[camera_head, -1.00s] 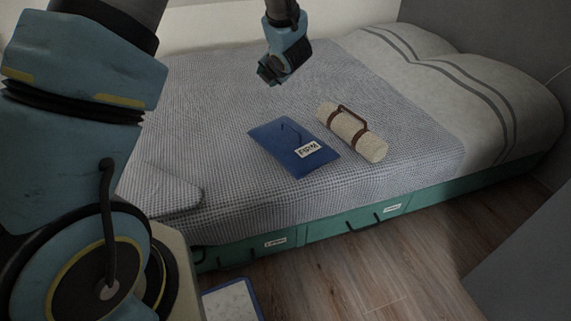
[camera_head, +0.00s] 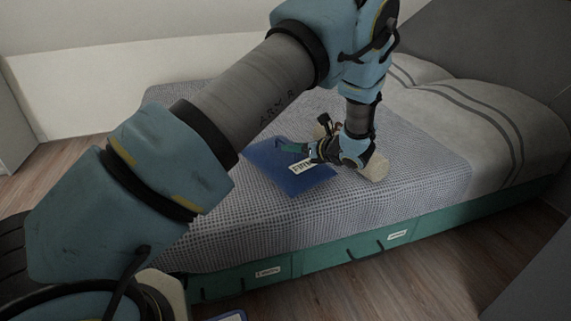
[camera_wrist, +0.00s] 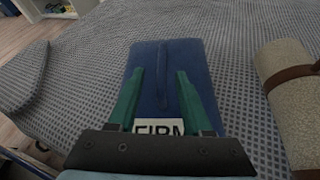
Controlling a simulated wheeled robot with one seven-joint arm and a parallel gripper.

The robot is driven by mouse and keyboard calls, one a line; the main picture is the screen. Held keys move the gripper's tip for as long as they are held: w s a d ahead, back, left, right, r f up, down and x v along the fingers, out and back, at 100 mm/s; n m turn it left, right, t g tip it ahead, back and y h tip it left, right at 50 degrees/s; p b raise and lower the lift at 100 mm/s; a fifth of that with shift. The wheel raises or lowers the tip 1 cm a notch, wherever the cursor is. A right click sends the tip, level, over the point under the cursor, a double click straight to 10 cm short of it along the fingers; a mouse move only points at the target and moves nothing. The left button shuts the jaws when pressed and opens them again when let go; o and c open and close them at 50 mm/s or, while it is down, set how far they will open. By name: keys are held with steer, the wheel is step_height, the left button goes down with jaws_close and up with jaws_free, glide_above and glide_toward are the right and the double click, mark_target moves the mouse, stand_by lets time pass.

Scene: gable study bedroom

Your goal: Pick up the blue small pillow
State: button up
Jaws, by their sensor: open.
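The blue small pillow (camera_head: 276,172) lies flat on the bed, with a white label on its near end. In the wrist view the pillow (camera_wrist: 165,70) is centred, a dark strap or seam runs along its middle, and the label is partly hidden by my gripper's base. My gripper (camera_head: 297,150) is over the pillow in the head view, reaching in from the right. In the wrist view its two green fingers (camera_wrist: 157,85) are apart, one over each side of the pillow, with nothing held. I cannot tell whether the fingertips touch the cloth.
A rolled cream blanket (camera_wrist: 296,95) with brown straps lies close to the right of the pillow; my wrist partly covers it in the head view. The bed (camera_head: 225,232) has a grey checked cover and green drawers below. The cover left of the pillow is clear.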

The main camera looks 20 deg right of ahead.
steer(key=x, duration=0.5)
steer(key=shift+w+r+b, duration=0.1)
steer(key=shift+w+b, duration=0.1)
steer(key=shift+b, duration=0.15)
jaws_close()
steer(key=shift+d, duration=0.1)
stand_by(0.9)
